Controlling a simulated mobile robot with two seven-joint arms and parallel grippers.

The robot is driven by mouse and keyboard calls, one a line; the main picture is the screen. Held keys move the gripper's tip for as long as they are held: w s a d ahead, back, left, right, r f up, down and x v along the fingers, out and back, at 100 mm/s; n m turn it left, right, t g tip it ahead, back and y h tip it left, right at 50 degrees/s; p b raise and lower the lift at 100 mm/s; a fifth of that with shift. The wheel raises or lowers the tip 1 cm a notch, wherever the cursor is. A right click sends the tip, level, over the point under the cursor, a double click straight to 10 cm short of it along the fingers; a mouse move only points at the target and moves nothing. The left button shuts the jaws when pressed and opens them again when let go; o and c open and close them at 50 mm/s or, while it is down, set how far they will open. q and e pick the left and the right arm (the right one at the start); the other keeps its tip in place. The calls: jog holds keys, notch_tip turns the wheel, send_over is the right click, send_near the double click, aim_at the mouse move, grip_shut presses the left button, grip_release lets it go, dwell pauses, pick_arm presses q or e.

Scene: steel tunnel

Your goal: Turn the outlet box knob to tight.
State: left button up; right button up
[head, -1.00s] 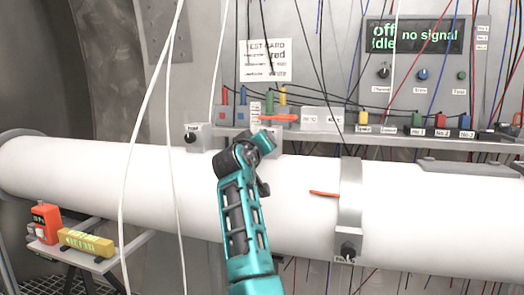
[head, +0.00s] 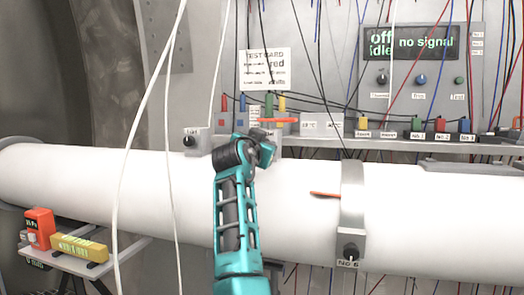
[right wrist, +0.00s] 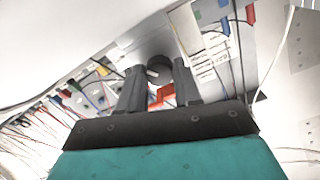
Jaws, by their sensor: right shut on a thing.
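My right gripper (head: 266,150) is at the wall side of the white pipe (head: 400,215), just below an orange lever (head: 281,120). In the right wrist view its fingers (right wrist: 158,76) stand on either side of a dark round knob (right wrist: 160,68) on a grey box and are shut on it. In the head view my gripper and wrist hide this knob and most of its box. The knob's setting and label cannot be read. My left gripper is not in view.
A box with a black knob (head: 191,142) stands left of my gripper, and a clamp with another knob (head: 350,251) is on the pipe at right. White cables (head: 122,190) hang at left. A side shelf holds an orange device (head: 39,226) and a yellow device (head: 78,249).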

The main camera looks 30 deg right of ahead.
jog(key=m+b, duration=0.1)
jog(key=m, duration=0.3)
jog(key=shift+f, duration=0.15)
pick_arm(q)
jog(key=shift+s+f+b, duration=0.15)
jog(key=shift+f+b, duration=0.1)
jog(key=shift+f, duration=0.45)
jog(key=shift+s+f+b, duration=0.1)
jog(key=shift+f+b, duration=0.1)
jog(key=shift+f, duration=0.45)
pick_arm(e)
jog(key=shift+m, duration=1.7)
jog(key=o, duration=1)
jog(key=shift+o, duration=0.2)
pick_arm(q)
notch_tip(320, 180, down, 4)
jog(key=b, duration=0.4)
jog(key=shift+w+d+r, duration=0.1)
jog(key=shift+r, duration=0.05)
pick_arm(e)
jog(key=v, duration=1.3)
